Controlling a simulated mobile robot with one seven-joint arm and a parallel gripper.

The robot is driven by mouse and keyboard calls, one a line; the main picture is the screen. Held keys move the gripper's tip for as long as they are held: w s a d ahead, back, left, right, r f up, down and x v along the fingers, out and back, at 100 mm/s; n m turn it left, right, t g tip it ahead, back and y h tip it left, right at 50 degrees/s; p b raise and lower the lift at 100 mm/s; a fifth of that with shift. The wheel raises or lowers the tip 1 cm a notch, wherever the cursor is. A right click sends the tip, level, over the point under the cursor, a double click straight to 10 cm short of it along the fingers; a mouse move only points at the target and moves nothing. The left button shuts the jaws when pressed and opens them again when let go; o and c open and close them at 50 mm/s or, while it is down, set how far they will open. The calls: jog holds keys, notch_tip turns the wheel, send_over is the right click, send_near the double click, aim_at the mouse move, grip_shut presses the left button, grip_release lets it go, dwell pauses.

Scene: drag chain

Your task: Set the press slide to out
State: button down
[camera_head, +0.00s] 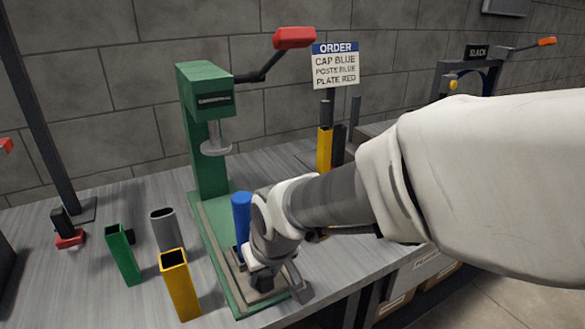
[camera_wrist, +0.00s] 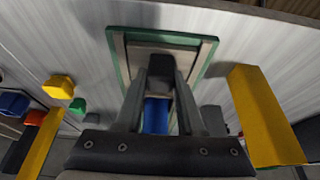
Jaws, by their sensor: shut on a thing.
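The green press (camera_head: 208,165) stands on the bench, its ram (camera_head: 214,142) raised above its base. A blue tube (camera_head: 241,212) stands upright low on the base, in front of the ram, at the press slide; most of the slide is hidden by my gripper. My gripper (camera_head: 265,280) is at the front end of the base. In the wrist view my gripper (camera_wrist: 160,82) has its fingers closed on a dark block, the slide's handle (camera_wrist: 160,68), with the blue tube (camera_wrist: 156,115) showing between the fingers. The green base rim (camera_wrist: 208,52) surrounds this area.
Left of the press stand a green tube (camera_head: 122,255), a grey tube (camera_head: 166,232) and a yellow tube (camera_head: 179,285). An order sign (camera_head: 335,66) and a yellow post (camera_head: 324,150) stand behind my arm. The press lever's red handle (camera_head: 294,38) sticks out high to the right.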

jog(key=shift+s+d+f, duration=0.1)
jog(key=shift+s, duration=0.1)
jog(key=c, duration=0.5)
grip_release()
jog(key=shift+s, duration=0.1)
jog(key=shift+d+r, duration=0.1)
jog(key=shift+r, duration=0.5)
jog(key=p+v, duration=0.5)
jog(key=v, duration=1.1)
jog(key=shift+s+r+p, duration=0.1)
jog(key=shift+r+p, duration=0.1)
jog(key=shift+p, duration=0.15)
